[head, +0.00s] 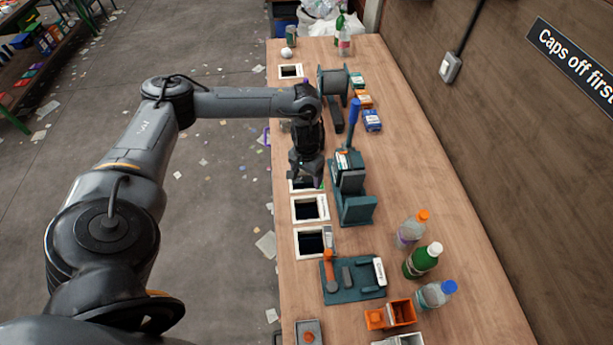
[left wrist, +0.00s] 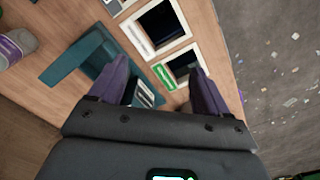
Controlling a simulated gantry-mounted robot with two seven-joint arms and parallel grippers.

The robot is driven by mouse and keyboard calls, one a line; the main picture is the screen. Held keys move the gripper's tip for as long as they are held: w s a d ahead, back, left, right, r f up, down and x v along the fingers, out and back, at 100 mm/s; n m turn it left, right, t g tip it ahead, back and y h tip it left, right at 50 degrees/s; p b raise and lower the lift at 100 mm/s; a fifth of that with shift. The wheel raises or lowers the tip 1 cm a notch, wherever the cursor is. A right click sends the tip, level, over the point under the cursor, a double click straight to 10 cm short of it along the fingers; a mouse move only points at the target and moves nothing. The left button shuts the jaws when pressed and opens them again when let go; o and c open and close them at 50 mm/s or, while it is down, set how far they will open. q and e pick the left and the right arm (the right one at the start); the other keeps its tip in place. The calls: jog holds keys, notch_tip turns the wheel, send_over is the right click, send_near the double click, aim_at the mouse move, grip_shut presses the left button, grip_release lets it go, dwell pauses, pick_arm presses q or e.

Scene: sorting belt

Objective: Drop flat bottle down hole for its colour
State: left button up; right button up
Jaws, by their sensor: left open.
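My left gripper (head: 306,175) is open, with its fingers pointing down over the hole with the green label (left wrist: 165,77). The green-label hole (head: 295,187) is partly hidden by the gripper in the head view. Two more white-framed holes, a middle one (head: 309,208) and a near one (head: 313,243), lie closer to me. A far hole (head: 290,71) is beyond the arm. I cannot make out a flattened bottle in either view. My right gripper is not in view.
A teal press with a blue handle (head: 355,200) stands right of the holes. A teal fixture (head: 352,284) lies nearer. Orange-capped (head: 411,230), green (head: 421,262) and blue-capped (head: 435,294) bottles stand at the right. The bench's right side is mostly clear.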

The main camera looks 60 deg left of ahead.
pick_arm(q)
notch_tip(320, 180, up, 10)
jog(key=p, duration=0.4)
jog(key=shift+a+f, duration=0.1)
jog(key=shift+f, duration=0.05)
dwell(0.3)
